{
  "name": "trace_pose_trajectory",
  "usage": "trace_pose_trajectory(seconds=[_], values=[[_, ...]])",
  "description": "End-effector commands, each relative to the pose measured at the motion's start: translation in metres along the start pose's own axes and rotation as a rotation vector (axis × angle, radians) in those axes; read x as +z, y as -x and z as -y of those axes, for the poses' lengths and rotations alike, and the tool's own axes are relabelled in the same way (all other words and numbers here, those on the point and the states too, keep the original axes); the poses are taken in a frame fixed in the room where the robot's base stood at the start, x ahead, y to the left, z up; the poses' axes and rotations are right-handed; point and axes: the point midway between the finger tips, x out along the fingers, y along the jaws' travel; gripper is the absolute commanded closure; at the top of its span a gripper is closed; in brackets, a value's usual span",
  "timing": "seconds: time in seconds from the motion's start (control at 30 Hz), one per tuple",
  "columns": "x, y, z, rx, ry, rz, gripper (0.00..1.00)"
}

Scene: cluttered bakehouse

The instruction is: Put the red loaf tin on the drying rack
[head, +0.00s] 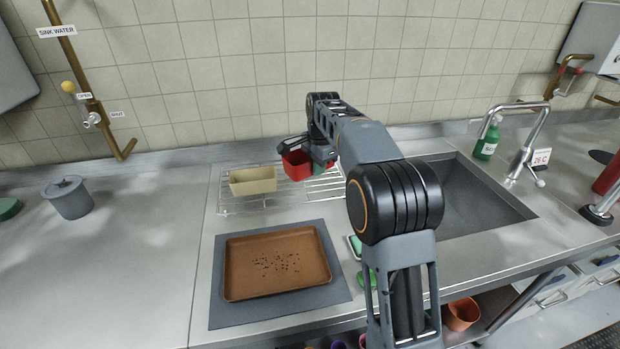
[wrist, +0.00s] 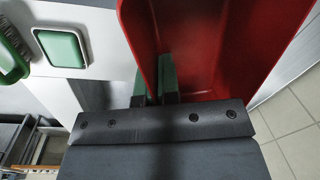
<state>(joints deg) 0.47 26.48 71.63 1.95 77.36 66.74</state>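The red loaf tin (head: 296,166) is at my gripper in the head view, over the right part of the wire drying rack (head: 228,204). I cannot tell whether it touches the wires. In the wrist view the red tin (wrist: 235,45) fills the upper right. My gripper (wrist: 155,80) has its two green-tipped fingers close together, one on each side of the tin's wall, shut on it. In the head view my gripper (head: 308,150) is partly hidden by my arm.
A cream loaf tin (head: 253,181) stands on the rack's left part. A brown baking tray (head: 277,263) lies on a grey mat (head: 218,312) in front. The sink (head: 470,205) is right of my arm. A grey lidded pot (head: 69,198) stands left, with bare counter between.

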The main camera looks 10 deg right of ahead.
Motion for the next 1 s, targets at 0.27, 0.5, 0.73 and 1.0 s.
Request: trace_pose_trajectory(seconds=[0.27, 0.5, 0.73, 1.0], values=[[-0.031, -0.043, 0.040, 0.002, 0.000, 0.001, 1.00], [-0.042, -0.067, 0.054, -0.001, 0.000, 0.000, 1.00], [-0.046, -0.075, 0.058, -0.001, 0.001, 0.000, 1.00], [-0.047, -0.106, 0.057, -0.001, 0.001, 0.000, 1.00]])
